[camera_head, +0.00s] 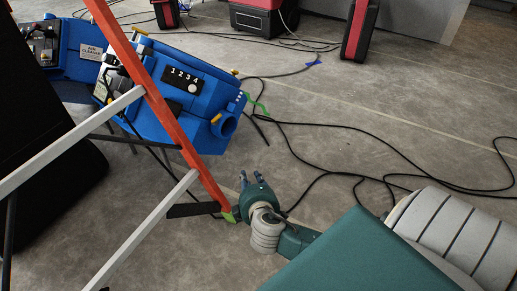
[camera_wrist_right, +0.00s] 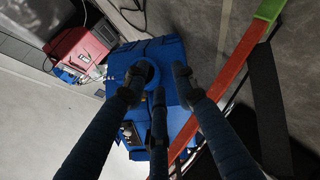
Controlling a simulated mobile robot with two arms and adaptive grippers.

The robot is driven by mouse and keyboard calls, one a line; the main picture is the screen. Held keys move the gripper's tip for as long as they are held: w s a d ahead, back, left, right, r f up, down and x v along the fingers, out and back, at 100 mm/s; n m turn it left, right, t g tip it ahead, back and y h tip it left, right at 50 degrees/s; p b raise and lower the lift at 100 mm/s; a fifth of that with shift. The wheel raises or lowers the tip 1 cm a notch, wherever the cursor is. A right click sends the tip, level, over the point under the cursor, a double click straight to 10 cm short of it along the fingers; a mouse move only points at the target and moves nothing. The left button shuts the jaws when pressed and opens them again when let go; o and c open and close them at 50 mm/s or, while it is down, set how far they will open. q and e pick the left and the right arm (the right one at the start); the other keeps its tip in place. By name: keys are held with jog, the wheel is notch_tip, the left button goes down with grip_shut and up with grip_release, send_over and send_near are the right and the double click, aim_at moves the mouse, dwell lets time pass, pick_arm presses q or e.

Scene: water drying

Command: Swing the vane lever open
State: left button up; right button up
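A blue machine (camera_head: 165,95) with a dark panel numbered 1 to 4 stands tilted on the floor, partly behind an orange ladder rail. It has a round outlet (camera_head: 225,125) at its right end and small yellow tabs (camera_head: 216,118). I cannot tell which part is the vane lever. My right gripper (camera_head: 252,177) is near the ladder's foot, to the lower right of the machine. In the right wrist view its fingers (camera_wrist_right: 157,84) are spread apart with nothing held, and the blue machine (camera_wrist_right: 160,50) lies beyond them. My left gripper is not in view.
The orange ladder (camera_head: 165,105) with grey bars stands between my right gripper and much of the machine; its rail also shows in the right wrist view (camera_wrist_right: 232,82). Black cables (camera_head: 340,172) run across the floor. Red and black cases (camera_head: 262,18) stand at the back.

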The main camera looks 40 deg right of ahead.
jog(key=s+a+f+m+g+y+p, duration=0.1)
jog(key=s+a+f+m+g, duration=0.1)
jog(key=s, duration=0.3)
jog(key=s+a+f+m+g+y+p, duration=0.1)
jog(key=s+a+f+m+g+p, duration=0.1)
jog(key=s, duration=0.3)
jog(key=shift+a+m+g, duration=0.3)
jog(key=shift+a, duration=0.05)
